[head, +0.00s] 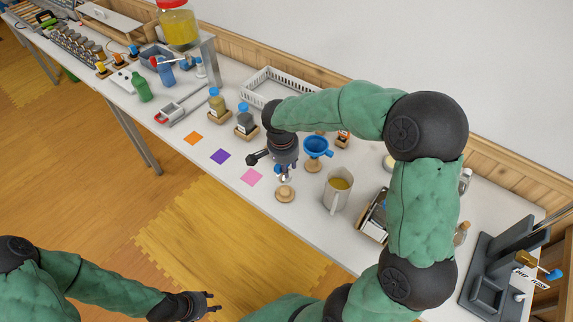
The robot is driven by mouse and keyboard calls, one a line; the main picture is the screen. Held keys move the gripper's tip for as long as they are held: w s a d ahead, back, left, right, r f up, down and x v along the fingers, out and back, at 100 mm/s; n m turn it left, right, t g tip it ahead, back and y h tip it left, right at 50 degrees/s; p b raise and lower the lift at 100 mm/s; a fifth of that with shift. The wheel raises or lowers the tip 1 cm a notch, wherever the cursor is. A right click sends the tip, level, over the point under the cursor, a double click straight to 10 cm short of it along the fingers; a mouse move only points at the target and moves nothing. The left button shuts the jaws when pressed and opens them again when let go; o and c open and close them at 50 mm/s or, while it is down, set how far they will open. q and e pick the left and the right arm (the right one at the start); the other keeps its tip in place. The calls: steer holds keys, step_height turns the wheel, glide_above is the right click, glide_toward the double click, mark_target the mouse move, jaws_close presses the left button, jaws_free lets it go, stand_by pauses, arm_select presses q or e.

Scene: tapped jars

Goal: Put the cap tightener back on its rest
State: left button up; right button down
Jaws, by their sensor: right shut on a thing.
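My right gripper (284,172) is over the middle of the bench, pointing down, shut on a small pale thing with a bit of blue. This is likely the cap tightener, but the fingers hide most of it. Just below is a round wooden piece (285,195), which may be its rest; I cannot tell whether the held thing touches it. My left gripper (213,303) is open and empty, low in front of the bench, over the floor.
A blue funnel (317,146) on a wooden stand and a jug of yellow liquid (338,190) stand close right of my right gripper. Capped jars (246,122) stand behind left. A dark press (492,275) stands far right.

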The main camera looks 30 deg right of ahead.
steer(key=shift+f+b, duration=1.55)
steer(key=shift+f, duration=1)
steer(key=shift+r, duration=0.1)
steer(key=shift+f+b, duration=0.45)
steer(key=shift+b, duration=0.05)
steer(key=shift+b, duration=0.3)
